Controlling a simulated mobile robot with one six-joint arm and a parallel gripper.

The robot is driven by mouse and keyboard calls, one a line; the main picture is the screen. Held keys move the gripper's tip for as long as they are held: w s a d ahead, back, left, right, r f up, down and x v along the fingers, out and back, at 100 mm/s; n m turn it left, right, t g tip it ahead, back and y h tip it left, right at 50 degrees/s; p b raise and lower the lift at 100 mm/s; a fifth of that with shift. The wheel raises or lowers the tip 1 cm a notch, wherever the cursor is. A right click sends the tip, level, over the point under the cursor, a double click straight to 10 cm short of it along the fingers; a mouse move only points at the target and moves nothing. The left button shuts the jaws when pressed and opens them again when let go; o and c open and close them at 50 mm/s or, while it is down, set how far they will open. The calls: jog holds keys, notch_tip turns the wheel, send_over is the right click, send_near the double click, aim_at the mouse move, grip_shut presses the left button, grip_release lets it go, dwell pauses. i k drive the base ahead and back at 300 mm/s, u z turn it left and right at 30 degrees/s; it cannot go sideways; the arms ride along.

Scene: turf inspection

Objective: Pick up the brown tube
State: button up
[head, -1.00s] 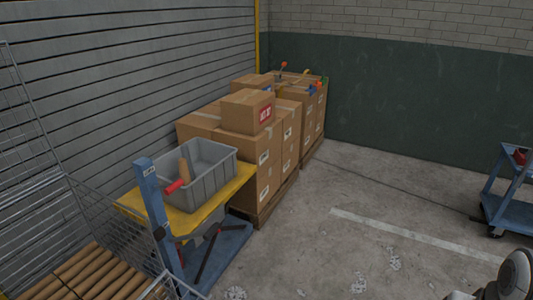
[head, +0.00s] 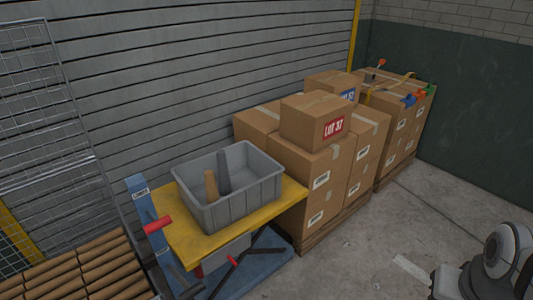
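A brown tube (head: 211,186) stands leaning inside a grey plastic bin (head: 243,207), its upper part showing above the near wall and its lower end hidden. A dark grey tube (head: 223,172) leans just to its right in the same bin. The bin sits on the yellow top of a blue lift cart. Several more brown tubes (head: 75,275) lie in a wire cage at the lower left. Part of my arm shows at the lower right, well apart from the bin; my gripper's fingers are not in view.
The yellow lift table (head: 180,237) has a blue post (head: 138,205) with a red handle (head: 158,226). Stacked cartons (head: 320,180) on a pallet stand right behind it, one labelled LOT 37. A ribbed grey wall runs behind. Concrete floor (head: 375,250) is clear at the right.

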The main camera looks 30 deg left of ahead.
aim_at(212, 194)
jog(key=u, duration=0.65)
jog(key=i, duration=1.3)
jog(key=u, duration=1.15)
jog(key=i, duration=0.6)
jog(key=u, duration=0.3)
jog(key=k, duration=0.9)
jog(key=u, duration=0.2)
jog(key=i, duration=0.9)
jog(key=z, duration=0.05)
